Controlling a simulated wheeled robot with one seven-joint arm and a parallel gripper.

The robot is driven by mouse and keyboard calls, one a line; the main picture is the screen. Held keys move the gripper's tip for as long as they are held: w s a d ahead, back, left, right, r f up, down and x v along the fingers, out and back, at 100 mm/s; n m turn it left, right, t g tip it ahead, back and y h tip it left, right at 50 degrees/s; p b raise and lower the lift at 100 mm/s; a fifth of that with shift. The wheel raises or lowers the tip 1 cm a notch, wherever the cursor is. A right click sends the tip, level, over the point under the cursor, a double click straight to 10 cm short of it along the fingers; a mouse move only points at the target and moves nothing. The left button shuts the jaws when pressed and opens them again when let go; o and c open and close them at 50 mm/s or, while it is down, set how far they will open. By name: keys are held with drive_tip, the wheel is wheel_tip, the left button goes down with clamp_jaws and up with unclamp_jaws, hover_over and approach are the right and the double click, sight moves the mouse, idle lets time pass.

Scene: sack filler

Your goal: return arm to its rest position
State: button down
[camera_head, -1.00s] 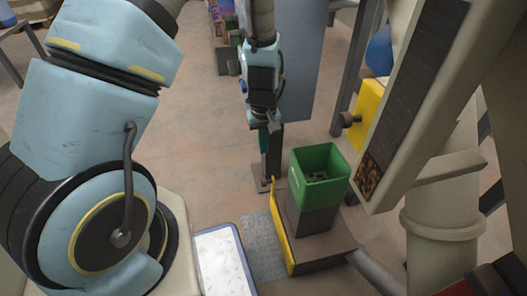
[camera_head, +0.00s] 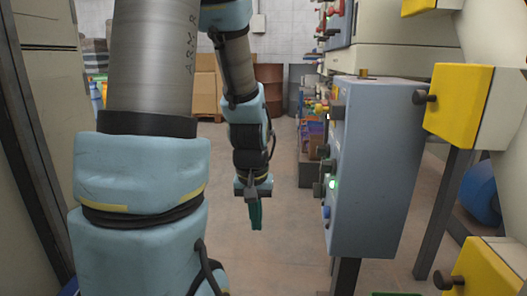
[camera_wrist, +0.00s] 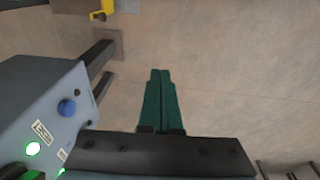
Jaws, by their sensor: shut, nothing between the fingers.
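My gripper (camera_head: 256,215) hangs at the end of my arm, pointing down, near the middle of the head view. Its green fingers are together and hold nothing. In the wrist view the closed fingers (camera_wrist: 160,78) stand over bare floor. My gripper is left of the grey control box (camera_head: 375,165) and apart from it.
The control box has a lit green button (camera_head: 332,184) and a blue knob (camera_wrist: 67,107). Yellow blocks (camera_head: 458,105) are at the right. Cardboard boxes (camera_head: 207,85) and brown drums (camera_head: 270,90) stand at the back. The floor (camera_head: 290,235) around my gripper is clear.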

drive_tip(key=s+a+r+p, duration=0.1)
drive_tip(key=s+a+r, duration=0.2)
drive_tip(key=a+r, duration=0.15)
wheel_tip(320, 180, up, 32)
drive_tip(key=p, duration=3.3)
drive_tip(key=shift+w+a+r, duration=0.25)
drive_tip(key=shift+w+a, duration=0.05)
